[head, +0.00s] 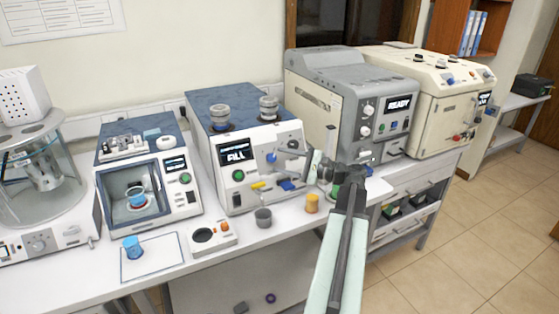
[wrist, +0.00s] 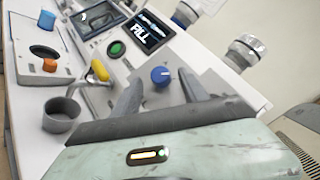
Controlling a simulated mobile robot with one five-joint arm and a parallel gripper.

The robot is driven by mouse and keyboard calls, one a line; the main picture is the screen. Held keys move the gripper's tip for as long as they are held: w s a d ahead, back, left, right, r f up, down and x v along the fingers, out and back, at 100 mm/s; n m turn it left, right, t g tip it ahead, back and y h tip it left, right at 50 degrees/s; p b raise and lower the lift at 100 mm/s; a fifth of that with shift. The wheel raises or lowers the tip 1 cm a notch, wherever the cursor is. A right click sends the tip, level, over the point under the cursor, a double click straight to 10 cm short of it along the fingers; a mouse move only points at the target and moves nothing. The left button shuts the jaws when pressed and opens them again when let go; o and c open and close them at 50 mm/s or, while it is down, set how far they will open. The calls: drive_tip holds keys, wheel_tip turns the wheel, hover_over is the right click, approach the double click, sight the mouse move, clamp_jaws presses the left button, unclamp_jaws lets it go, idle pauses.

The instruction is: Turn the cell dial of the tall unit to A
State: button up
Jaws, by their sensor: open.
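The white and blue FILL unit (head: 237,178) stands mid-bench with two grey round fittings on top. Its blue dial (head: 271,158) sits on the front panel, and the same blue dial shows in the wrist view (wrist: 160,76) with a pale pointer mark. No letters around it are readable. My gripper (head: 283,151) is in front of this panel. In the wrist view its two grey fingers (wrist: 162,88) are spread apart, one to each side of the dial, with nothing between them gripped. I cannot tell how far the fingertips are from the panel.
A yellow lever (wrist: 99,70) and grey cup (wrist: 62,114) are beside the panel, left of my fingers. A green button (wrist: 117,48) is above. The grey READY unit (head: 340,100) is close on the right.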

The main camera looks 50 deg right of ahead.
drive_tip(key=shift+x, duration=0.95)
clamp_jaws()
